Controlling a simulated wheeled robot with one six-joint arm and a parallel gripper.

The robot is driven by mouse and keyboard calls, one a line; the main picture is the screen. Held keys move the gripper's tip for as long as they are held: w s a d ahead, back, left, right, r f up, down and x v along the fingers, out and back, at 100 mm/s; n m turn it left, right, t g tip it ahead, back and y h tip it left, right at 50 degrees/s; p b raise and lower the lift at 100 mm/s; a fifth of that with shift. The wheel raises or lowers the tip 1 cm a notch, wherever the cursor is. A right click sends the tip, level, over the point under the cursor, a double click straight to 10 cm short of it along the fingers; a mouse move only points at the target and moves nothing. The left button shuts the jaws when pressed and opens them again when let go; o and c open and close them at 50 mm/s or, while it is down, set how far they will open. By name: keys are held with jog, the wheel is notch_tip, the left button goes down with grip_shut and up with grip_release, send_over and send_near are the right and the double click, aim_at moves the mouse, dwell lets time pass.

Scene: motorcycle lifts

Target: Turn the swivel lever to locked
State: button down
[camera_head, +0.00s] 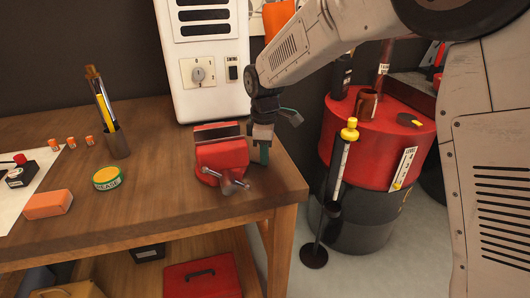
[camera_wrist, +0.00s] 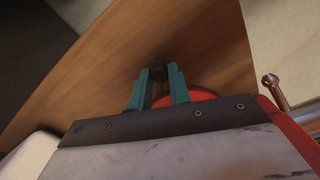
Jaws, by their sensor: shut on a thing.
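The red vise (camera_head: 222,158) stands on the wooden bench near its right end, with its metal screw handle (camera_head: 229,183) toward the front. My gripper (camera_head: 264,150) points down just right of the vise. In the wrist view, my teal gripper fingers (camera_wrist: 159,82) are shut on a small dark piece (camera_wrist: 158,70), which looks like the end of the swivel lever. The red round vise base (camera_wrist: 192,96) shows beside and behind the fingers. The rest of the lever is hidden, and I cannot tell its angle or any lock marking.
The bench top (camera_head: 160,215) is clear in front of the vise. A white cabinet (camera_head: 203,65) stands behind it. A grease tin (camera_head: 107,178) and a pen cup (camera_head: 116,142) are to the left. A red-topped drum (camera_head: 385,145) and a yellow-capped rod (camera_head: 349,130) stand right of the bench.

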jog(key=m, duration=0.1)
jog(key=s+m, duration=0.1)
jog(key=m, duration=0.1)
jog(key=shift+a, duration=0.3)
jog(key=shift+s+a+m, duration=0.2)
jog(key=shift+m, duration=0.6)
jog(key=shift+s+a+m, duration=0.15)
jog(key=shift+s+m, duration=0.05)
jog(key=shift+m, duration=0.6)
jog(key=c, duration=1.3)
grip_release()
jog(key=shift+r, duration=0.15)
notch_tip(320, 180, up, 8)
jog(key=shift+f, duration=0.2)
